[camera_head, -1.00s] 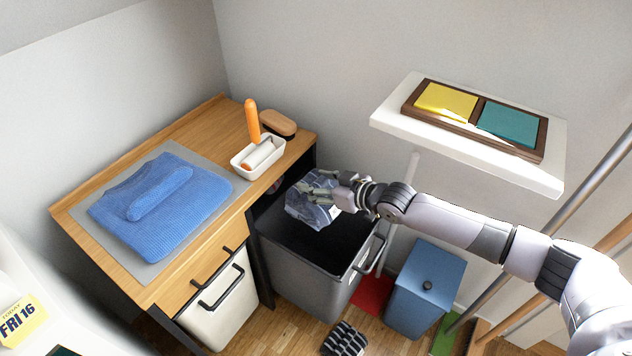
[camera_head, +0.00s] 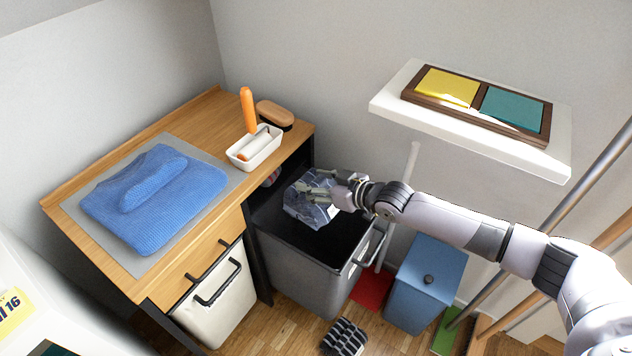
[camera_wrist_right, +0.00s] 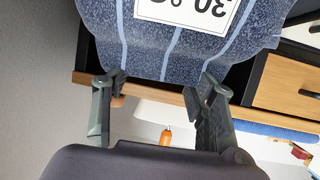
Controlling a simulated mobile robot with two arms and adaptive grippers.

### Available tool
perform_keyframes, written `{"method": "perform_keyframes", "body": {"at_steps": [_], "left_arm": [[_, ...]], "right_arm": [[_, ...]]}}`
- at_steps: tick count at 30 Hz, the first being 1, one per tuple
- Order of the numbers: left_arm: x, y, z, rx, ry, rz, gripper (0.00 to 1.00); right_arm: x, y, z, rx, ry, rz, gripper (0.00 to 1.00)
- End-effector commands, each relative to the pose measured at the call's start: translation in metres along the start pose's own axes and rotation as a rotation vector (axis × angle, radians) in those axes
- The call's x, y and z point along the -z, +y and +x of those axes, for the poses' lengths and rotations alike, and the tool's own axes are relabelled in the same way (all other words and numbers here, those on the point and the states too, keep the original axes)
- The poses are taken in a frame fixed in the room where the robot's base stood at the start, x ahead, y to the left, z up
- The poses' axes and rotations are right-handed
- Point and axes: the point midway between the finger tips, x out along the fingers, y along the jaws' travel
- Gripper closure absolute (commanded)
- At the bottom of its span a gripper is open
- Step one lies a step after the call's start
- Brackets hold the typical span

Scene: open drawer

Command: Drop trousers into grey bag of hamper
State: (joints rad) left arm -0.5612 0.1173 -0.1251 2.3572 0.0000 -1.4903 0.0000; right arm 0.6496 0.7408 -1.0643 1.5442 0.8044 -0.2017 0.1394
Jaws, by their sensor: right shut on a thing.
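The trousers (camera_head: 306,212) are a bundle of dark blue fabric with lighter stripes and a white printed label. They hang from my right gripper (camera_head: 322,187) over the open top of the grey bag (camera_head: 305,277), inside its rim as seen from the head. In the right wrist view the trousers (camera_wrist_right: 180,45) fill the top, and my right gripper (camera_wrist_right: 160,85) has a finger at each side of their lower edge. It is shut on them. The hamper's grey bag stands pulled out beside a closed cream bag (camera_head: 217,300). My left gripper does not show.
A wooden counter (camera_head: 215,112) bears a folded blue knit garment (camera_head: 165,215), a white tray with an orange-handled roller (camera_head: 255,150) and a brush (camera_head: 274,113). A white shelf (camera_head: 470,135) juts out above my right arm. A blue bin (camera_head: 425,285) stands right of the grey bag.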

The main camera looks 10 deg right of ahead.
Motion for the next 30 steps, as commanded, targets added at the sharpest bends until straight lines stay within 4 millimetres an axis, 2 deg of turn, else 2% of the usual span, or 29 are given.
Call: {"method": "perform_keyframes", "body": {"at_steps": [2,6,20,21,30], "left_arm": [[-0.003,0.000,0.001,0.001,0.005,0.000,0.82],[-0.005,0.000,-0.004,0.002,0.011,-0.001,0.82],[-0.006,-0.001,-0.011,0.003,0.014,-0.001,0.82],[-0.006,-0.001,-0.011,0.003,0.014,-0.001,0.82],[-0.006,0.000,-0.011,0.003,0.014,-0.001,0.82]], "right_arm": [[-0.011,0.000,0.006,0.000,0.004,0.000,1.00],[-0.021,0.000,0.010,0.000,0.005,-0.001,1.00],[-0.025,0.000,0.012,0.000,0.006,-0.001,1.00],[-0.025,0.000,0.012,0.000,0.006,-0.001,0.46],[-0.027,0.000,0.012,0.000,0.002,0.000,0.26]]}}
